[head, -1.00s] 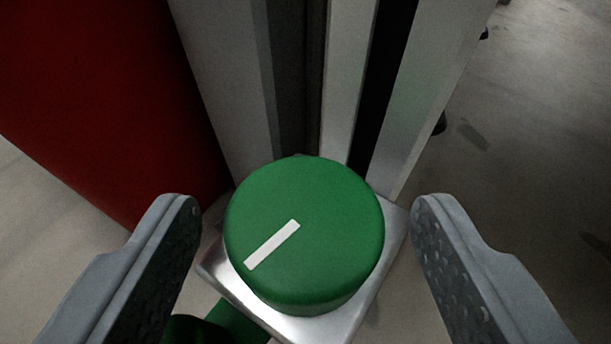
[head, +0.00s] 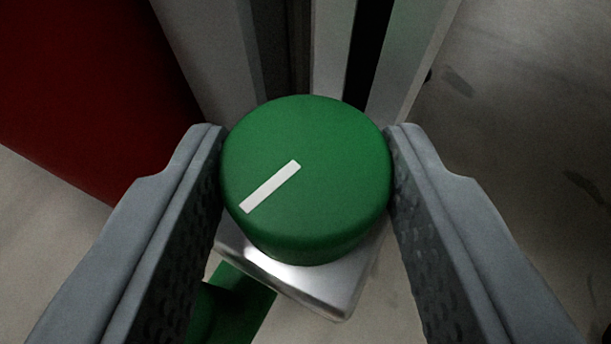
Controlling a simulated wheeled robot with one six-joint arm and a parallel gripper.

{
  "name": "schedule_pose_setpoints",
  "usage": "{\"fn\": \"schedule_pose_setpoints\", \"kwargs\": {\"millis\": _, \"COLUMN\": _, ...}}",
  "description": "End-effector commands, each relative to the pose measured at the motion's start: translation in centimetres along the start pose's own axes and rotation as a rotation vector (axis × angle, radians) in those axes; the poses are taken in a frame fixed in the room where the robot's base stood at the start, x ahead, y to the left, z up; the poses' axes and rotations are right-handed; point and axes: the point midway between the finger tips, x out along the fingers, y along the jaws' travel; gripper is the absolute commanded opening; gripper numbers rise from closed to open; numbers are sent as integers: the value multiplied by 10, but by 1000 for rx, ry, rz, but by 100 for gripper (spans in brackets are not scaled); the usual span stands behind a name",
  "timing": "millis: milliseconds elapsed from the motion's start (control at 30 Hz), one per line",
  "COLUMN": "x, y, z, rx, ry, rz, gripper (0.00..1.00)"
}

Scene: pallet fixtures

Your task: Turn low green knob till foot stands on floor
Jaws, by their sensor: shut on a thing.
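The green knob (head: 320,205) is round, with a white line on its top that points to the lower left. It sits on a square metal plate (head: 320,285). My gripper (head: 306,165) is shut on the knob, one finger against its left side and one against its right. A green part (head: 235,300) shows below the plate, partly hidden by the left finger. I cannot make out whether this is the foot, or whether it touches the floor.
A dark red panel (head: 80,90) stands at the left. Grey metal profiles (head: 410,70) rise behind the knob. Bare grey floor (head: 530,130) lies open at the right, with dark marks on it.

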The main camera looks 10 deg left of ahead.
Motion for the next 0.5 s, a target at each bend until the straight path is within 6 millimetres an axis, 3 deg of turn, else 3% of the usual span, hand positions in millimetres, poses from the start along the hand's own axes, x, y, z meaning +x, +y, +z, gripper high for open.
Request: {"fn": "schedule_pose_setpoints", "kwargs": {"millis": 500, "x": 1, "y": -5, "z": -1, "rx": 100, "ry": 2, "rz": 243, "gripper": 19}}
